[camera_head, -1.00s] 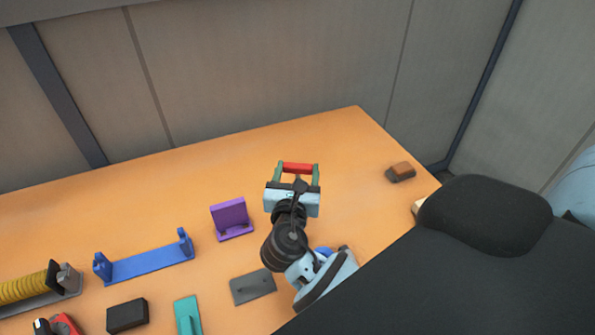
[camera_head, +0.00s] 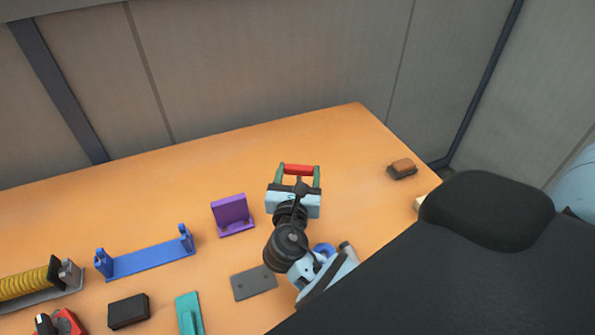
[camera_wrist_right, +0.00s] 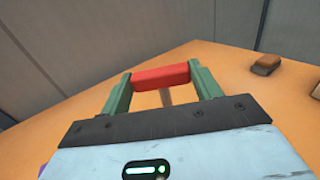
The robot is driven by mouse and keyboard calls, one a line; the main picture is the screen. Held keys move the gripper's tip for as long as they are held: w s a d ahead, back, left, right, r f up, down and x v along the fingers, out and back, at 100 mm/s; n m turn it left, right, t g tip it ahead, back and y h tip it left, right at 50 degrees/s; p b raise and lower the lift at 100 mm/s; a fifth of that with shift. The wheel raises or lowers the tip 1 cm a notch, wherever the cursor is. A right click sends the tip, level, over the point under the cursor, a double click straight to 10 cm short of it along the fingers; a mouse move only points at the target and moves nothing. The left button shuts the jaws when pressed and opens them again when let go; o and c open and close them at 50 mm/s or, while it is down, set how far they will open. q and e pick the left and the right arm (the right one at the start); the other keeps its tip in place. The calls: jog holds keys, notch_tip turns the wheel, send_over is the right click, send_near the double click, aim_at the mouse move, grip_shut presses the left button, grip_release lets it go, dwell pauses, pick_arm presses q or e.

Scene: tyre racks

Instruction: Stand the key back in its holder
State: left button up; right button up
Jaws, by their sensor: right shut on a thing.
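My right gripper (camera_head: 299,170) is above the orange table, its green fingers shut on the red handle of the key (camera_wrist_right: 161,77). The red handle lies crosswise between the fingertips (camera_wrist_right: 162,78). In the right wrist view a short brownish shaft shows below the handle; its lower end is hidden behind the gripper body. The key's handle also shows in the head view (camera_head: 299,169). I cannot tell which piece on the table is the key's holder. A purple upright stand (camera_head: 231,213) is left of the gripper. My left gripper is not in view.
A blue cradle (camera_head: 150,263), a black block (camera_head: 128,311), a teal piece (camera_head: 189,313) and a dark grey plate (camera_head: 254,283) lie left and front. A yellow coil (camera_head: 25,284) is far left. A brown-topped block (camera_head: 402,168) sits right. The table behind the gripper is clear.

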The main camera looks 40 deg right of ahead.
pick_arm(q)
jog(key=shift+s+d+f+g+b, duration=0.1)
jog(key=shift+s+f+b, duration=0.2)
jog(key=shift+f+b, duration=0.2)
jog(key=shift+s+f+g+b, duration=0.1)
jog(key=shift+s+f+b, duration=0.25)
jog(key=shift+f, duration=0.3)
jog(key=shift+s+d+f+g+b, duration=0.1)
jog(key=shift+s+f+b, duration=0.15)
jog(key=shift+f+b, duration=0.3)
pick_arm(e)
jog(key=shift+f, duration=3.6)
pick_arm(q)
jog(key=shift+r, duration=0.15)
pick_arm(e)
jog(key=shift+f, duration=0.1)
jog(key=o, duration=1.4)
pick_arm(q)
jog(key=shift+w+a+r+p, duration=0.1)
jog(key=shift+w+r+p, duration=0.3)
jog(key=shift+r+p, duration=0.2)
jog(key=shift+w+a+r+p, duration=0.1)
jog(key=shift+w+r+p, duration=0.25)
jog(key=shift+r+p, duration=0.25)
pick_arm(e)
jog(key=shift+v, duration=5)
